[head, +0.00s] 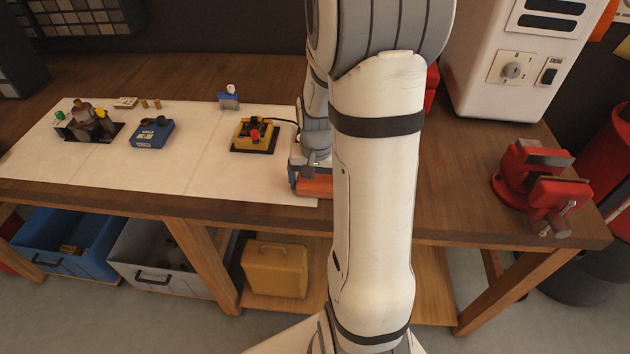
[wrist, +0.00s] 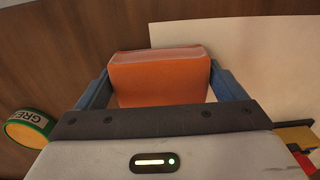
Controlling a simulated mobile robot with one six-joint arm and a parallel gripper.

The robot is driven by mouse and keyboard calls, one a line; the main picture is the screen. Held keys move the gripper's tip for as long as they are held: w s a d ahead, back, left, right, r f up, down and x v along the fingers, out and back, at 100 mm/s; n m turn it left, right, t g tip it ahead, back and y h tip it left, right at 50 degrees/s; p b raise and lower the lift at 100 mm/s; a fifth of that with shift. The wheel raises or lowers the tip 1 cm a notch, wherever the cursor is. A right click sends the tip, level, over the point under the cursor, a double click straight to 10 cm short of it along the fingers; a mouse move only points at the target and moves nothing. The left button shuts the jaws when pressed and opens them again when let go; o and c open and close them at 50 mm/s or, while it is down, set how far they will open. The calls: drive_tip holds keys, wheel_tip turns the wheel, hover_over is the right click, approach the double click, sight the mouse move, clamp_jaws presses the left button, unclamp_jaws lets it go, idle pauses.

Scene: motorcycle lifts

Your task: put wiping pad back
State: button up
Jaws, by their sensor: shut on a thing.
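The wiping pad is an orange block (wrist: 160,78) with a paler pinkish top edge in the wrist view. My gripper (wrist: 158,85) is shut on it, with one blue finger on each side. In the head view the orange pad (head: 314,187) shows low at my gripper (head: 308,180), by the right end of the white mat near the bench's front edge. My own arm hides part of this area. I cannot tell whether the pad touches the surface.
A yellow box with a red knob (head: 255,135) stands left of my gripper on the white mat (head: 190,170). A green-rimmed round tin (wrist: 28,128) is close to my gripper. A red vise (head: 540,180) and a white cabinet (head: 515,60) are at the right.

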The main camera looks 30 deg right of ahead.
sight(316, 181)
drive_tip(key=shift+f, duration=0.2)
drive_tip(key=o, duration=0.7)
drive_tip(key=shift+o, duration=0.2)
drive_tip(key=shift+r, duration=0.2)
wheel_tip(316, 181, up, 12)
drive_tip(key=b, duration=0.1)
drive_tip(key=s+a+r+n+t, duration=0.3)
drive_tip(key=s+a+n, duration=0.3)
drive_tip(key=s+a, duration=0.6)
drive_tip(key=shift+n, duration=0.4)
drive_tip(key=shift+s, duration=0.1)
